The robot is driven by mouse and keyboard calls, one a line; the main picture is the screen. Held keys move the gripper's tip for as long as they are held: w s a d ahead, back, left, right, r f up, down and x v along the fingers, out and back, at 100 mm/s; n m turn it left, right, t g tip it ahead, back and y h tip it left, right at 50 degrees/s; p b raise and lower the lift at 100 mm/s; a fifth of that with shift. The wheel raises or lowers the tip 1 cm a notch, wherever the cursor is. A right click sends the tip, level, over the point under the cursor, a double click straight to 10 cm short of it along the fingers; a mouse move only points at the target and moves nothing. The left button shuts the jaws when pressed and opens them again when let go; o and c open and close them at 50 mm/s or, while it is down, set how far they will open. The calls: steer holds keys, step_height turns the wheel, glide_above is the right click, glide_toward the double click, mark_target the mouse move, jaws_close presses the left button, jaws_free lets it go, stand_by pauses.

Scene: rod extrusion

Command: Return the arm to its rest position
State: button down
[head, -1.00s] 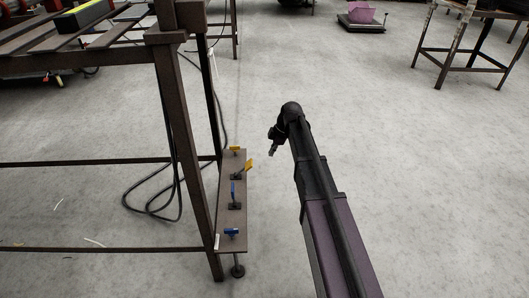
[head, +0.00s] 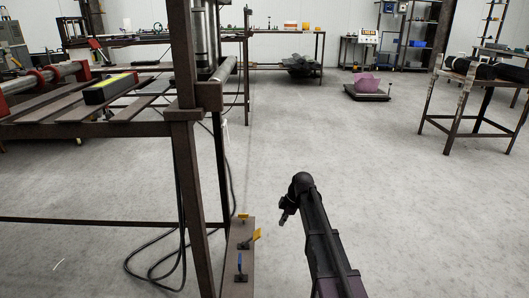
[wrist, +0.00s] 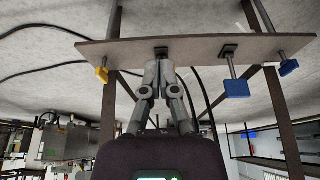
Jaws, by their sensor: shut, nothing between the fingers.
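My arm (head: 322,240) reaches forward over open floor in the head view. My gripper (head: 285,216) hangs at its far end, to the right of a brown plate with coloured handles. In the wrist view my gripper (wrist: 163,72) has its two grey fingers together, with nothing seen between them. The plate (wrist: 200,47) shows beyond the fingertips there, and I cannot tell the gap between them.
The plate (head: 237,284) carries yellow and blue handles (head: 240,262) beside a brown frame post (head: 187,190). Black cables (head: 150,275) hang behind the post. Grey floor (head: 400,220) is clear right of my arm; a table (head: 478,82) stands further off.

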steer(key=s+d+r+m+h+p, duration=0.1)
steer(key=s+d+r+m+p, duration=0.1)
steer(key=s+r+m+p, duration=0.45)
steer(key=s+d+r+m+h+p, duration=0.25)
steer(key=s+m, duration=0.25)
steer(key=s, duration=0.5)
steer(key=s+d+r+m+h+p, duration=0.1)
steer(key=s+d+r+m+p, duration=0.1)
steer(key=s+r+m+p, duration=0.5)
step_height(320, 180, up, 34)
steer(key=s+p, duration=0.1)
steer(key=p, duration=3.4)
steer(key=shift+s+r+n, duration=0.15)
steer(key=shift+s+n, duration=0.05)
steer(key=shift+n, duration=0.25)
steer(key=shift+y, duration=0.25)
